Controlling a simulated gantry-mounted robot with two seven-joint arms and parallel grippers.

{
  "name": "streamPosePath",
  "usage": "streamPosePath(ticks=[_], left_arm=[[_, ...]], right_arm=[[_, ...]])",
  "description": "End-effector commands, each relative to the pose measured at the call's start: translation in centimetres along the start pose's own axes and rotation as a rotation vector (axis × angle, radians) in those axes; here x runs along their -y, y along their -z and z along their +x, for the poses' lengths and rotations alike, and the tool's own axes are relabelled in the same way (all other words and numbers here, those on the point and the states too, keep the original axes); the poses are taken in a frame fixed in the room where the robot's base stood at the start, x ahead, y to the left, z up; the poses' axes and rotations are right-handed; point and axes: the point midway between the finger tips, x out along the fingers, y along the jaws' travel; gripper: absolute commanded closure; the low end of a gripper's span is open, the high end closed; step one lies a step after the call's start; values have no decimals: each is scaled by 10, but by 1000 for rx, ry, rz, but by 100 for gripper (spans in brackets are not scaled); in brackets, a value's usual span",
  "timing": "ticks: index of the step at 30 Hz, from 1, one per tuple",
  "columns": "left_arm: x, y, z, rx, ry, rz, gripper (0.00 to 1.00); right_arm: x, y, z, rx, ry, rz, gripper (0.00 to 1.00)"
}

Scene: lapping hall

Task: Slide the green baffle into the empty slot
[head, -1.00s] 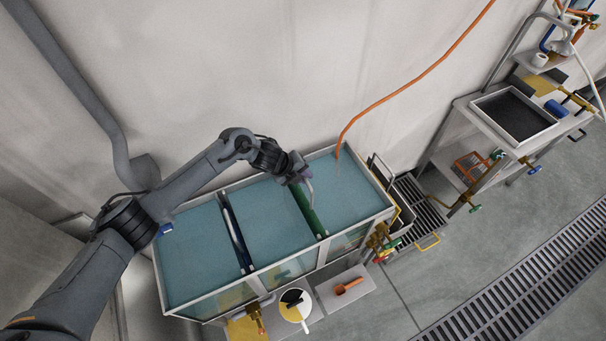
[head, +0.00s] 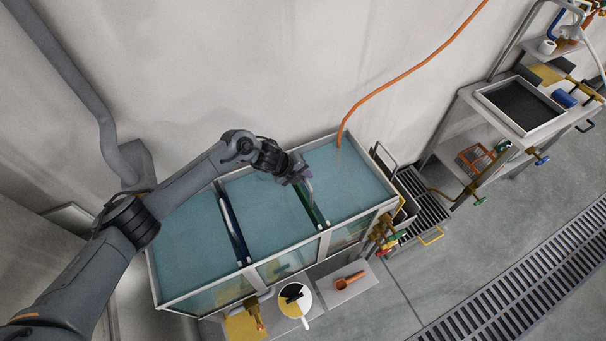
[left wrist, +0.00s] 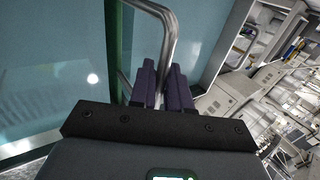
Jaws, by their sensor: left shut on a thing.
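The green baffle (head: 317,212) stands across the water-filled tank (head: 286,259), between the middle and right compartments. My left gripper (head: 303,178) is at its wall-side end in the head view and hides part of it. In the left wrist view, the dark purple fingers (left wrist: 160,82) are shut on the bent metal handle (left wrist: 164,40) of the baffle. A green edge (left wrist: 112,50) shows to the left of the handle. How deep the baffle sits in its slot cannot be told. My right gripper is in neither view.
A dark blue baffle (head: 232,228) divides the left and middle compartments. An orange hose (head: 405,78) hangs to the tank's back right. A shelf in front holds a white pot (head: 296,299) and an orange scoop (head: 348,281). A cart with a tray (head: 518,105) stands far right.

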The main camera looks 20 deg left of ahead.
Motion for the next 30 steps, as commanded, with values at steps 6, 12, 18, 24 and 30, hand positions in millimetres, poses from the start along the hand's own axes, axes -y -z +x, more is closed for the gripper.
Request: streamPosePath(ticks=[6, 12, 18, 24, 30], left_arm=[[-6, -1, 12, 1, 6, 0, 100], [-10, -1, 18, 1, 5, 1, 100], [-12, -1, 21, 1, 6, 1, 100], [-13, -1, 22, 1, 6, 1, 100], [-13, -1, 22, 1, 6, 1, 100]], right_arm=[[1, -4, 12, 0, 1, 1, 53], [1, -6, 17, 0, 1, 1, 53], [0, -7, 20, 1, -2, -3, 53], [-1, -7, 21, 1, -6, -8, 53], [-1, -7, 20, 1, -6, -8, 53]])
